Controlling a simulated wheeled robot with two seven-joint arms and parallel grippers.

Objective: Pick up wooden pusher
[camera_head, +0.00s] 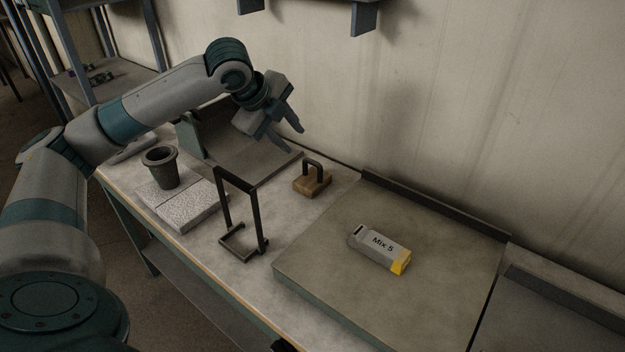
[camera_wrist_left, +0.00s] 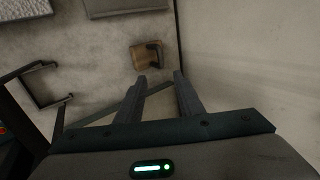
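The wooden pusher (camera_head: 312,183) is a small brown wooden block with a dark arched handle on top. It stands on the workbench near the wall, right of the dark metal frame stand. It also shows in the left wrist view (camera_wrist_left: 142,57), just beyond the fingertips. My left gripper (camera_head: 285,136) is raised above the bench, up and left of the pusher in the head view. Its two fingers are apart and empty in the left wrist view (camera_wrist_left: 162,78). It does not touch the pusher. My right gripper is not seen.
A dark frame stand (camera_head: 263,215) stands left of the pusher. A dark cup (camera_head: 160,166) sits on a speckled slab (camera_head: 187,212). The wall (camera_head: 480,120) rises close behind the pusher.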

